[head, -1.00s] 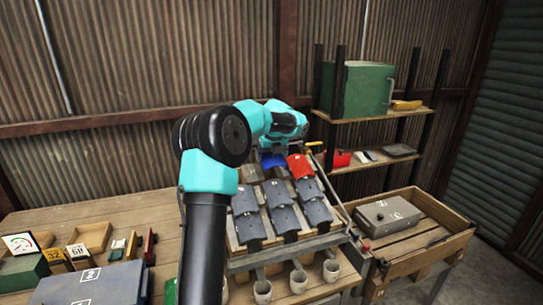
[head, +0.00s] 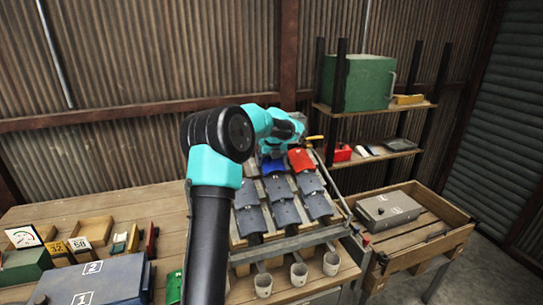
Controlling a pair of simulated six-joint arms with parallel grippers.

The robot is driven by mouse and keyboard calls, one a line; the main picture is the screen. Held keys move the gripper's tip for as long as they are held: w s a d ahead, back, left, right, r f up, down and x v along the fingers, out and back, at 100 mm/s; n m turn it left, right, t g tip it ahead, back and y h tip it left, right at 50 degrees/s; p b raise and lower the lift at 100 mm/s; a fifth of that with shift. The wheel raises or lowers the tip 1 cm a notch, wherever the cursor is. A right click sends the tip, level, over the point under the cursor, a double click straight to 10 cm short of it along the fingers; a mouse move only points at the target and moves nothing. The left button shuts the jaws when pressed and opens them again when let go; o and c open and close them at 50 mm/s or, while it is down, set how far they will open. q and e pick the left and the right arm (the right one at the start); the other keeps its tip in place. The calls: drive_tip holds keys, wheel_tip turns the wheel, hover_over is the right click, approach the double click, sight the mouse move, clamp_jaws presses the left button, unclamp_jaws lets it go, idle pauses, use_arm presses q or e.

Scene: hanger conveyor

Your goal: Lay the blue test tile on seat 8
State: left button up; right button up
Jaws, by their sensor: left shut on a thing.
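The blue test tile (head: 272,165) is at the upper end of the sloped rack, left of a red tile (head: 299,160). My left gripper (head: 271,152) is shut on it; the fingers are mostly hidden behind my arm. Several grey tiles (head: 285,213) lie in columns lower on the slope, one just below the blue tile. I cannot tell whether the blue tile touches the rack. No seat numbers are readable, so I cannot pick out seat 8. My right gripper is not in view.
Several cups (head: 299,273) stand below the rack's lower edge. A wooden crate (head: 430,247) with a grey box (head: 388,209) is on the right. A shelf (head: 375,109) with a green case (head: 357,83) stands behind. Boxes and trays cover the left of the table.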

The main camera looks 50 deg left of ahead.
use_arm(q)
drive_tip(key=shift+f, duration=0.65)
drive_tip(key=o, duration=0.7)
drive_tip(key=shift+d, duration=0.1)
drive_tip(key=v, duration=1.7)
drive_tip(key=shift+r, duration=0.2)
